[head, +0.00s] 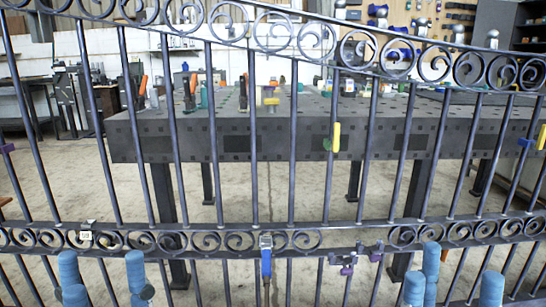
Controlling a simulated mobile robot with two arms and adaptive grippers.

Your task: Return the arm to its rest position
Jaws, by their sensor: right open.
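My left gripper (104,281) shows at the lower left as blue, rounded fingers standing upright with a clear gap between them. It looks open and empty. My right gripper (459,285) shows at the lower right with its blue fingers apart. It is open and holds nothing that I can see. Both are low in front of the dark metal scroll gate (253,150), which spans the whole view. The rest of both arms is out of the frame.
A blue-handled clamp (266,262) sits on the gate's lower scroll band, with a purple clamp (346,261) right of it. A yellow piece (337,137) is on an upright bar. A dark perforated table (230,135) stands behind the gate. Open floor shows beneath it.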

